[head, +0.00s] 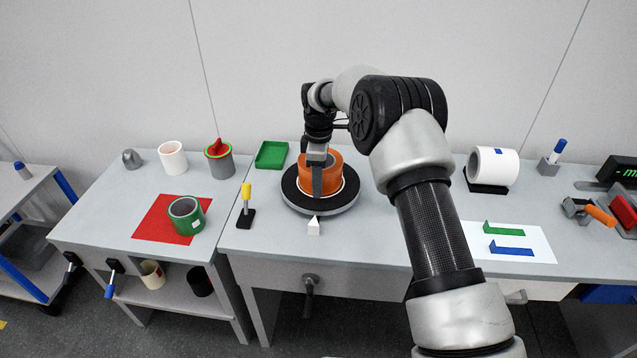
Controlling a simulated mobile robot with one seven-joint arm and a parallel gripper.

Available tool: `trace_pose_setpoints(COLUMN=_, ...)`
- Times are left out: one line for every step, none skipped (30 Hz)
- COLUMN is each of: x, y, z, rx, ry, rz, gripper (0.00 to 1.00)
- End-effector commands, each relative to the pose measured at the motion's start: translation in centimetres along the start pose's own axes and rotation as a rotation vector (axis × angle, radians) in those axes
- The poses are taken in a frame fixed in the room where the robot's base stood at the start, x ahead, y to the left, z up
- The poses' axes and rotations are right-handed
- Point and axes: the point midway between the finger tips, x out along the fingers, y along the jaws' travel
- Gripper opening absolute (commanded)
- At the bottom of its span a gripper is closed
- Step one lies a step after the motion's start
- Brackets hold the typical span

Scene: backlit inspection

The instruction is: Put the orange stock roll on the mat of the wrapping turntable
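The orange stock roll (334,176) stands upright on the wrapping turntable, over its dark round mat (291,187). Part of a pale ring shows around the roll's base. I cannot tell whether the roll touches the mat. My gripper (318,178) points down at the roll's near left wall. One finger shows in front of the orange wall. The other finger is hidden, so I cannot see whether they are clamped on it. The turntable (345,205) has a grey rim and sits on the middle bench.
A small white pointer block (314,226) stands before the turntable. A yellow-handled tool (246,201) stands to the left, with a green tray (271,154) behind. A white roll (494,166) is on the right.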

Motion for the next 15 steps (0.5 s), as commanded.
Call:
trace_pose_setpoints(x=-1.1, y=0.1, z=0.0, rx=0.0, ry=0.002, rz=0.005, gripper=0.4)
trace_pose_setpoints(x=-1.6, y=0.1, z=0.0, rx=0.0, ry=0.002, rz=0.006, gripper=0.4)
trace_pose_setpoints(x=-2.4, y=0.1, z=0.0, rx=0.0, ry=0.001, rz=0.005, gripper=0.4)
trace_pose_setpoints(x=-3.1, y=0.1, z=0.0, rx=0.0, ry=0.002, rz=0.005, gripper=0.4)
trace_pose_setpoints(x=-3.8, y=0.1, z=0.0, rx=0.0, ry=0.002, rz=0.006, gripper=0.4)
trace_pose_setpoints(x=-4.7, y=0.1, z=0.0, rx=0.001, ry=0.001, rz=0.005, gripper=0.4)
trace_pose_setpoints(x=-5.4, y=0.1, z=0.0, rx=0.001, ry=0.002, rz=0.006, gripper=0.4)
trace_pose_setpoints(x=-6.0, y=0.1, z=0.0, rx=0.001, ry=0.002, rz=0.005, gripper=0.4)
trace_pose_setpoints(x=-6.9, y=0.1, z=0.0, rx=0.001, ry=0.002, rz=0.006, gripper=0.4)
trace_pose_setpoints(x=-7.5, y=0.1, z=0.0, rx=0.0, ry=0.002, rz=0.005, gripper=0.4)
trace_pose_setpoints(x=-8.0, y=0.1, z=0.0, rx=0.0, ry=0.001, rz=0.004, gripper=0.4)
trace_pose_setpoints(x=-8.7, y=0.1, z=0.0, rx=0.0, ry=0.002, rz=0.004, gripper=0.4)
trace_pose_setpoints(x=-9.2, y=0.1, z=0.0, rx=0.0, ry=0.002, rz=0.004, gripper=0.4)
trace_pose_setpoints(x=-9.6, y=0.1, z=0.0, rx=0.0, ry=0.002, rz=0.004, gripper=0.4)
trace_pose_setpoints(x=-10.1, y=0.1, z=0.0, rx=0.0, ry=0.002, rz=0.004, gripper=0.4)
